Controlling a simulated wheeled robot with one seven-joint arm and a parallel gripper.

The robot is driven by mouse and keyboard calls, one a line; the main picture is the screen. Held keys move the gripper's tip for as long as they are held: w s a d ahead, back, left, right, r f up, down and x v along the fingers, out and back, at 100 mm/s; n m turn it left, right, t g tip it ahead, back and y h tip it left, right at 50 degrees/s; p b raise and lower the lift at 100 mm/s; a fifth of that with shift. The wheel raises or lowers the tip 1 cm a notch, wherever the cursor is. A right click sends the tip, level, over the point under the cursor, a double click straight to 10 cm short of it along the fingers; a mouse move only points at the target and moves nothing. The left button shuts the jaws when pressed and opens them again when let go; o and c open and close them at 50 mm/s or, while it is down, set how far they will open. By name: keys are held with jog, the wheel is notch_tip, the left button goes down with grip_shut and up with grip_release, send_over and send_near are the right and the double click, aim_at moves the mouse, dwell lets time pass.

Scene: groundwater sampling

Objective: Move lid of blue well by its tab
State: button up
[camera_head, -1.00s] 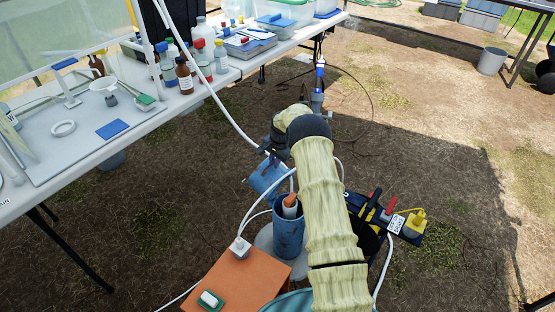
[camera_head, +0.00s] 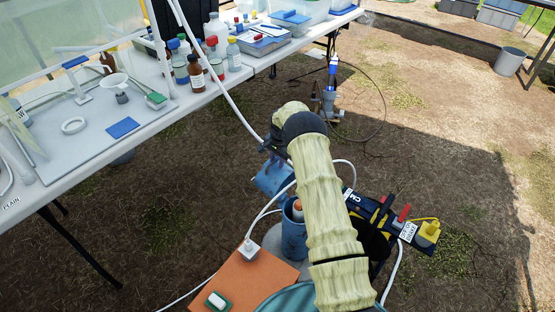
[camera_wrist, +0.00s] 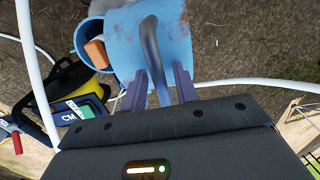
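The blue well (camera_head: 292,240) is an upright blue pipe, partly hidden behind my arm. An orange-topped object shows inside its mouth, also in the wrist view (camera_wrist: 95,52). The blue lid (camera_head: 270,179) is swung open to the left of the mouth and tilted; its worn blue face fills the upper middle of the wrist view (camera_wrist: 120,38). The lid's curved tab (camera_wrist: 152,48) runs down between the fingers of my gripper (camera_wrist: 160,80). The fingers are apart, one on each side of the tab, with small gaps visible. In the head view my gripper (camera_head: 270,150) is at the lid's upper edge.
An orange board (camera_head: 250,277) with a white plug lies in front. A dark control box (camera_head: 385,215) with a yellow connector stands right of the well. White hoses loop around the well. A table (camera_head: 90,160) with bottles stands left. Bare ground is open at right.

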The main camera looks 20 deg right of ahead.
jog(key=shift+r, duration=0.1)
notch_tip(320, 180, up, 17)
jog(key=s+d+p, duration=0.1)
jog(key=p, duration=0.1)
jog(key=shift+s, duration=0.25)
dwell(0.3)
jog(key=shift+d, duration=0.1)
jog(key=shift+r, duration=0.15)
jog(key=s+a+r+n, duration=0.2)
jog(key=s+r+n, duration=0.15)
jog(key=s, duration=0.35)
jog(key=s+a+r+n, duration=0.2)
jog(key=s+a+r, duration=0.15)
jog(key=s, duration=0.35)
jog(key=s+a+r+n+t, duration=0.15)
jog(key=s+n, duration=0.35)
jog(key=s, duration=1.7)
jog(key=w+p+v, duration=0.2)
jog(key=p+v, duration=0.8)
jog(key=w+a+r+p+v, duration=0.1)
jog(key=w+p+v, duration=0.1)
jog(key=p+v, duration=0.8)
jog(key=shift+w+a+h+p, duration=0.2)
jog(key=shift+a+h+p, duration=0.2)
jog(key=shift+a, duration=0.1)
